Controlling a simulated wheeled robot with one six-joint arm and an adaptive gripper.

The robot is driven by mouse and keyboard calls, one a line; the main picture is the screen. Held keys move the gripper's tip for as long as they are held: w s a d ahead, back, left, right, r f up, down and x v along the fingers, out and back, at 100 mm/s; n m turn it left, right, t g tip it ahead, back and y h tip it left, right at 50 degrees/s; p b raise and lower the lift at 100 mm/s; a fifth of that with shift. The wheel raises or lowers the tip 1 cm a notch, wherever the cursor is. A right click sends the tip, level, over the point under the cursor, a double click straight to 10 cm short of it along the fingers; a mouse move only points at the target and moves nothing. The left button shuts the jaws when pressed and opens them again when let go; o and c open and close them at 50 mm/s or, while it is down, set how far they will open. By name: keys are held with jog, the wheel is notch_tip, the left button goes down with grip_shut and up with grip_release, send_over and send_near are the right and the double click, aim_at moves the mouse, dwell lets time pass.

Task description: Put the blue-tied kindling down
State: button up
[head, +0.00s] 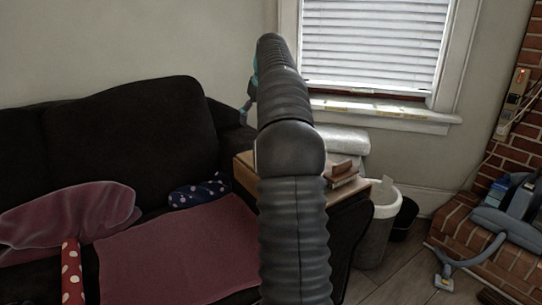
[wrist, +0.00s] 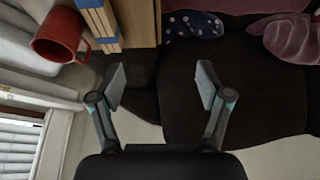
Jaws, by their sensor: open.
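The blue-tied kindling (wrist: 98,20) appears at the top left of the wrist view as a bundle of pale sticks with blue bands. It appears to lie on a wooden side table (wrist: 140,22), beside a red mug (wrist: 45,45). My gripper (wrist: 162,86) is open, with nothing between its fingers, and apart from the bundle, which is up and left of the fingers in that view.
A black sofa (head: 140,135) with a maroon blanket (head: 185,255) and a dotted blue cushion (head: 199,190) fills the left.

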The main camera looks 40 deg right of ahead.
jog(key=d+f, duration=0.5)
jog(key=d, duration=0.8)
jog(key=b+x, duration=0.2)
jog(key=x, duration=0.6)
jog(key=shift+w+a, duration=0.15)
jog(key=shift+b+x, duration=0.8)
jog(key=shift+x, duration=1.9)
jog(key=shift+a, duration=0.2)
jog(key=shift+c, duration=0.2)
jog(key=c, duration=1.4)
